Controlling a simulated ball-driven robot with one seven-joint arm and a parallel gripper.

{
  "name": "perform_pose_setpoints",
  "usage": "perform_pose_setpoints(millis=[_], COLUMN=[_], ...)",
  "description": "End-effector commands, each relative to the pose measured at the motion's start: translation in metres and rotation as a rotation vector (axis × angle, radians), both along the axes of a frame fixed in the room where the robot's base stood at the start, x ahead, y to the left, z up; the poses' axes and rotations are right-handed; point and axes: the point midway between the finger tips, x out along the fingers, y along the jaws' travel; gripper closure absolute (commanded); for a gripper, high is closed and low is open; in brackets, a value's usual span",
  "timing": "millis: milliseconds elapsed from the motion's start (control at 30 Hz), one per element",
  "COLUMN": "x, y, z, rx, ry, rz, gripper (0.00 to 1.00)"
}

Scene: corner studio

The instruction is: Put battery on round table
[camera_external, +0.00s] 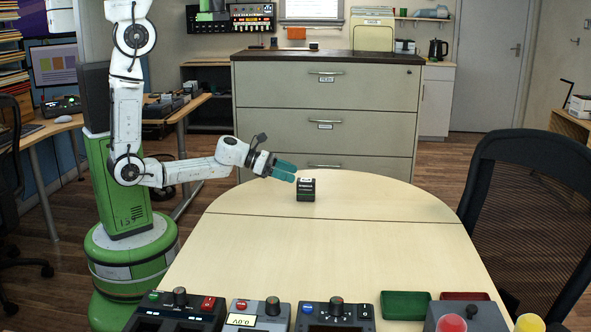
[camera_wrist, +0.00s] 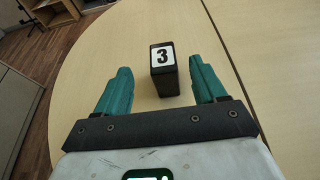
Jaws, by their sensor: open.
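In the wrist view the battery (camera_wrist: 164,82) shows a white label with a black 3 on top. My gripper (camera_external: 286,170) has teal fingers and reaches in from the left, just left of and slightly above the battery. In the wrist view my gripper (camera_wrist: 160,80) is open, and the battery appears in the gap between the fingers, apart from both.
Control boxes (camera_external: 258,314), a green tray (camera_external: 405,305) and a box with red and yellow buttons (camera_external: 466,313) line the near edge. A black chair (camera_external: 527,200) stands at right. A drawer cabinet (camera_external: 325,110) behind carries a small dark block (camera_external: 313,46). The table's middle is clear.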

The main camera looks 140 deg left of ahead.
Motion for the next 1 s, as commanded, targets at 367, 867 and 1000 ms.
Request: perform_pose_setpoints(millis=[367, 867, 1000], x=[0.026, 0.057, 0.057], y=[0.025, 0.054, 0.054], z=[-0.015, -0.034, -0.034], rx=[0.001, 0.001, 0.002], ry=[0.003, 0.004, 0.005], rz=[-0.004, -0.005, -0.005], gripper=[0.30, 0.30, 0.31])
